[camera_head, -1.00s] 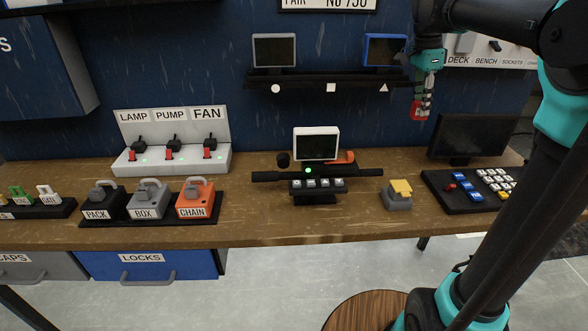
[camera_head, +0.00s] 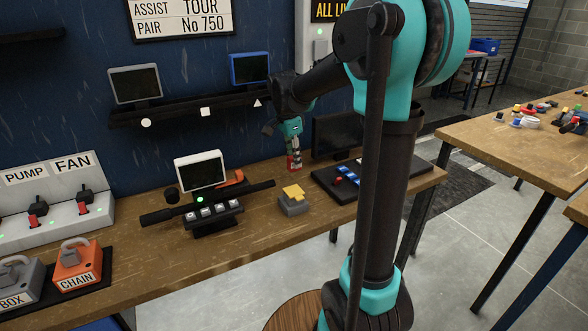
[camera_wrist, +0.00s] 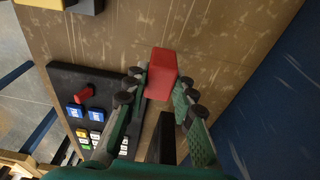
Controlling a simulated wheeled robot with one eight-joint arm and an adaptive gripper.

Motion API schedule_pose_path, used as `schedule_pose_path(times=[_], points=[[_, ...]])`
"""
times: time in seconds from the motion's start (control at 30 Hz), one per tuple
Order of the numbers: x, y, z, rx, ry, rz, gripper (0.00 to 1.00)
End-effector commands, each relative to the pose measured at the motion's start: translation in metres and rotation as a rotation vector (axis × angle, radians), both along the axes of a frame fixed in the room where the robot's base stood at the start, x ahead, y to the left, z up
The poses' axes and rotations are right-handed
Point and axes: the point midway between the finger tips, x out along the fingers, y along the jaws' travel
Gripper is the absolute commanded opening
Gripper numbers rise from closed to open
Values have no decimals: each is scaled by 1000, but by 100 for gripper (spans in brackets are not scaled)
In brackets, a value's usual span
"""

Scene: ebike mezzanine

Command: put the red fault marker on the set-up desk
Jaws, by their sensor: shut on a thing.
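My gripper (camera_head: 293,158) hangs above the back of the wooden bench, left of the dark monitor. It is shut on a red block (camera_wrist: 161,72), which seems to be the red fault marker. In the head view the block (camera_head: 292,164) shows small below the fingers. In the wrist view it sits between the two fingertips, with the bench wood beyond it. I cannot tell whether it touches the bench. No label in view names the set-up desk. A wooden table (camera_head: 480,132) stands at the right, apart from the bench.
A yellow-topped block (camera_head: 294,194) stands just in front of my gripper. The black board (camera_head: 322,185) with blue keys and a red peg (camera_wrist: 84,95) lies beside it. The monitor (camera_head: 338,134) and wall shelf (camera_head: 190,107) are close. The right table holds several small coloured items.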

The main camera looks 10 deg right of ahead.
Motion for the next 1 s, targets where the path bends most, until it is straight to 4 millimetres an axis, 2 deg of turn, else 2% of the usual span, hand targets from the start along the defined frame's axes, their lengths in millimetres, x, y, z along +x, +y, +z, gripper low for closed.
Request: schedule_pose_path(times=[0.37,0.77,0.8,0.93,1.0], points=[[0,0,-39,0,0,0,0],[0,0,-44,0,0,0,0],[0,0,-44,0,0,0,28],[0,0,-44,0,0,0,45],[0,0,-44,0,0,0,46]])
